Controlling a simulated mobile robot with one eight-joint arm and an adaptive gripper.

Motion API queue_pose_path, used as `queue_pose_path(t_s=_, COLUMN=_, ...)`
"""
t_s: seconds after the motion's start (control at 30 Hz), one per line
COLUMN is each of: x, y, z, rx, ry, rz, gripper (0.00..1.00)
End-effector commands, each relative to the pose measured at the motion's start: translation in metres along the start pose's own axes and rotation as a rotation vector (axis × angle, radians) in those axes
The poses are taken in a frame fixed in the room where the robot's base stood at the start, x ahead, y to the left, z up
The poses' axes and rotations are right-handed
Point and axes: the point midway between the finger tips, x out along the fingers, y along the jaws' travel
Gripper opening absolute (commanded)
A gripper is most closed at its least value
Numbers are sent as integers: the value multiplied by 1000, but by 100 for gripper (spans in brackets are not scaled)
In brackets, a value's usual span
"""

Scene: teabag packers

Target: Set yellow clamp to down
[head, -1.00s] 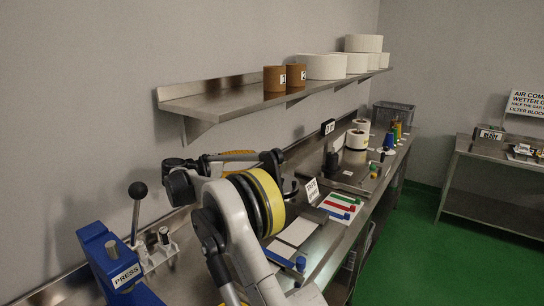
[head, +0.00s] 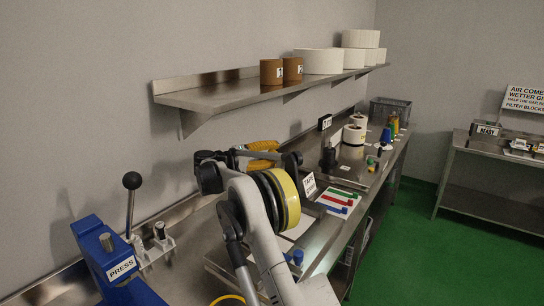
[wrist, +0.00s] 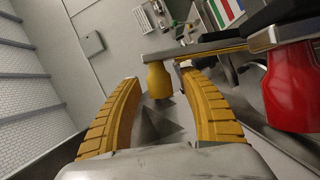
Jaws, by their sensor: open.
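In the wrist view a yellow clamp tip (wrist: 158,80) shows between my gripper's fingers, at the end of a metal bar that runs off to the right. My gripper (wrist: 160,92) is open, one orange ribbed finger on each side of the yellow part. I cannot tell whether either finger touches it. In the head view my gripper (head: 262,150) is partly hidden behind my wrist, over the bench. The clamp is not visible there, so I cannot tell its up or down position from that view.
A large red handle (wrist: 297,90) stands close at the right in the wrist view. In the head view a blue press (head: 108,258) with a black-knobbed lever stands at left. A steel shelf (head: 210,97) hangs on the wall above my arm.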

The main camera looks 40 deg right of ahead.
Motion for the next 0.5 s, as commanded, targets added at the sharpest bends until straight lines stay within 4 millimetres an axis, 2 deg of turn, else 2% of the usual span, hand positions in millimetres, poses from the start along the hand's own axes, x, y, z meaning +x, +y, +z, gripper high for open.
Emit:
queue_pose_path(t_s=0.17, x=0, y=0, z=0, rx=0, ry=0, rz=0, gripper=49)
queue_pose_path(t_s=0.27, x=0, y=0, z=0, rx=0, ry=0, rz=0, gripper=23)
queue_pose_path(t_s=0.33, x=0, y=0, z=0, rx=0, ry=0, rz=0, gripper=2)
queue_pose_path(t_s=0.5, x=0, y=0, z=0, rx=0, ry=0, rz=0, gripper=0)
